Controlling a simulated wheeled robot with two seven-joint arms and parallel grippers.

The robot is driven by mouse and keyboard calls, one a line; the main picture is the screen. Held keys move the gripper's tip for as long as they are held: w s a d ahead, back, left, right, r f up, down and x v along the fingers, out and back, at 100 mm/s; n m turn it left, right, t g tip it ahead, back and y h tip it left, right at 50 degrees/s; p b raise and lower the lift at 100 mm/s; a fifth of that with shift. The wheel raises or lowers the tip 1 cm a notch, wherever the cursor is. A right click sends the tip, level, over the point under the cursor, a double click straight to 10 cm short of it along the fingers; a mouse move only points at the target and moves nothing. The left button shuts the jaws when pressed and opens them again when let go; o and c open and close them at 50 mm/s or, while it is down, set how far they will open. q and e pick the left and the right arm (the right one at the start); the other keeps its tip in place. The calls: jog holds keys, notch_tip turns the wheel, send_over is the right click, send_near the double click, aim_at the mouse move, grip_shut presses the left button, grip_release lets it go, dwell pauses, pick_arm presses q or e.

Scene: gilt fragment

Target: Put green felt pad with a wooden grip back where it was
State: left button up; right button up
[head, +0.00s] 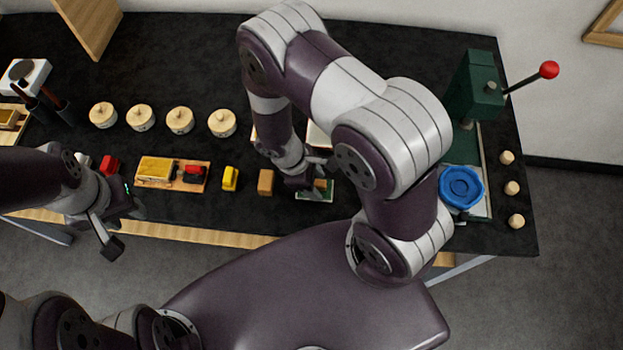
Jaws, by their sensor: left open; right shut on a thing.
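The green felt pad (316,194) with its small wooden grip lies low at the table's front edge, right of the brown block. My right gripper (312,183) is over it and shut on its wooden grip. The pad looks flat, but I cannot tell whether it touches the table. The gripper and arm hide part of it. My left gripper (122,228) is open and empty, at the table's front edge on the left, below the red piece.
A brown block (266,182) and a yellow piece (230,178) stand left of the pad. Further left is a wooden board (190,184) with yellow and red pieces. Several lidded jars (180,120) stand behind. A green press (474,90) and blue dish (461,187) are at right.

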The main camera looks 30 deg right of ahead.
jog(key=shift+s+a+f+p, duration=0.1)
jog(key=shift+s+p, duration=0.2)
jog(key=shift+w+f, duration=0.15)
jog(key=shift+w, duration=0.1)
jog(key=o, duration=0.6)
jog(key=shift+w+d+f, duration=0.2)
jog(key=shift+d, duration=0.1)
jog(key=o, duration=0.3)
jog(key=shift+o, duration=0.2)
jog(key=shift+s+a+r, duration=0.2)
jog(key=shift+s, duration=0.05)
jog(key=shift+w+r, duration=0.15)
jog(key=shift+r, duration=0.05)
jog(key=v, duration=1.2)
jog(key=s+d+r+m+t+y, duration=0.1)
jog(key=d+r+m+t+y, duration=0.2)
jog(key=r+m, duration=0.5)
jog(key=d+m, duration=0.1)
jog(key=m, duration=0.2)
jog(key=shift+s+d+r+m+t+y+b, duration=0.25)
jog(key=shift+s+r+m+t+y+b, duration=0.05)
jog(key=shift+s+r+y+b, duration=0.1)
